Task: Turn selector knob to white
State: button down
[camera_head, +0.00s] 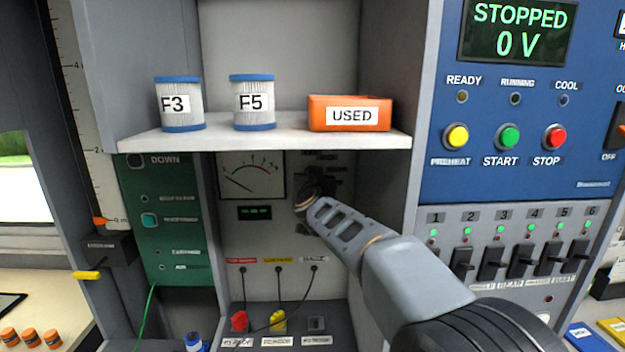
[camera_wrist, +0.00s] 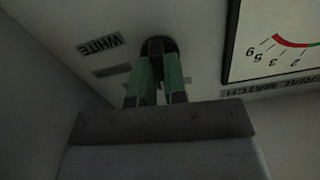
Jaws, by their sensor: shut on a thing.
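The selector knob (camera_wrist: 160,46) is dark and round, on the pale panel under the shelf. In the wrist view the two green fingers of my gripper (camera_wrist: 158,72) are shut on it. A "WHITE" label (camera_wrist: 101,46), upside down in this view, lies beside the knob, with other small label plates near it. Which label the knob points to cannot be told. In the head view my gripper (camera_head: 310,195) reaches the panel right of the gauge, and my arm and gripper hide most of the knob.
A gauge (camera_head: 250,176) sits left of the knob, close to my gripper. The shelf (camera_head: 270,141) overhangs it, holding the F3 canister (camera_head: 180,104), F5 canister (camera_head: 252,102) and orange USED bin (camera_head: 350,113). Cables with red (camera_head: 239,321) and yellow (camera_head: 278,320) plugs hang below.

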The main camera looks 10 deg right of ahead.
jog(key=m+b, duration=0.4)
jog(key=m, duration=1.8)
jog(key=shift+m, duration=0.3)
dwell(0.4)
jog(key=c, duration=1.2)
grip_release()
jog(key=shift+o, duration=0.2)
jog(key=shift+s+b, duration=0.1)
jog(key=shift+b, duration=0.2)
jog(key=s+a, duration=0.2)
jog(key=s, duration=1.1)
jog(key=shift+s+a, duration=0.2)
jog(key=shift+a, duration=0.15)
